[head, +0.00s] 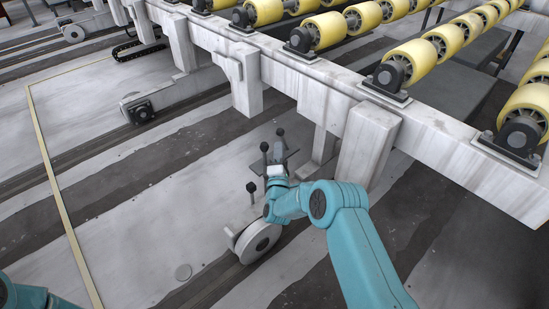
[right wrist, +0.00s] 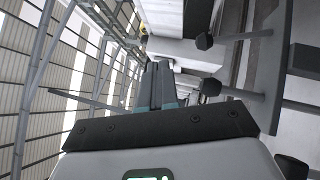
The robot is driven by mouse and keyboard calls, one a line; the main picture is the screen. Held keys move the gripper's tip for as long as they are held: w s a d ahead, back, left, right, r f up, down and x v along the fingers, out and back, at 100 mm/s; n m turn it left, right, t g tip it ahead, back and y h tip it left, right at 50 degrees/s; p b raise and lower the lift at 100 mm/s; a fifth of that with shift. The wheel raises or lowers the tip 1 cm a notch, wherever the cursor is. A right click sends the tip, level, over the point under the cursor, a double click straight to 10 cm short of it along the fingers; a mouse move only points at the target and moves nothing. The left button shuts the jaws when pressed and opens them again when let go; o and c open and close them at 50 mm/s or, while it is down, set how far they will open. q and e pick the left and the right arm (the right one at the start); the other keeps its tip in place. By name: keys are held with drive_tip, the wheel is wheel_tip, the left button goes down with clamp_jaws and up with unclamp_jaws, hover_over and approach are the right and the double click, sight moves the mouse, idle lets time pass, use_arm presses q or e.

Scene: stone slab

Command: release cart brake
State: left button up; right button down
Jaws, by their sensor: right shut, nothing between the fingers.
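Several grey levers with round black knobs stand by the cart wheel. In the head view one knob (head: 251,187) is left of my right gripper (head: 278,160), and two more knobs, the near one (head: 264,147) and the far one (head: 280,131), are just beyond it. I cannot tell which lever is the brake. The grey wheel (head: 262,241) is below the gripper. In the right wrist view the shut, empty fingers (right wrist: 158,72) point up the picture, with a black knob (right wrist: 205,42) right of the tips and another knob (right wrist: 210,87) beside them. Contact is not clear. My left gripper is out of view.
A pale roller conveyor frame (head: 300,70) with yellow rollers (head: 415,60) runs across the back and right. Its leg (head: 368,143) stands close to my right arm. Concrete floor with dark rail strips and a yellow line (head: 60,190) is open to the left.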

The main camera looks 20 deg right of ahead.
use_arm(q)
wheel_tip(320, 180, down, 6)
drive_tip(key=b, duration=0.4)
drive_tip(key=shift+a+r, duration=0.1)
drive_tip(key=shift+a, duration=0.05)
use_arm(e)
wheel_tip(320, 180, down, 8)
drive_tip(key=shift+a+r, duration=0.2)
drive_tip(key=shift+a, duration=0.2)
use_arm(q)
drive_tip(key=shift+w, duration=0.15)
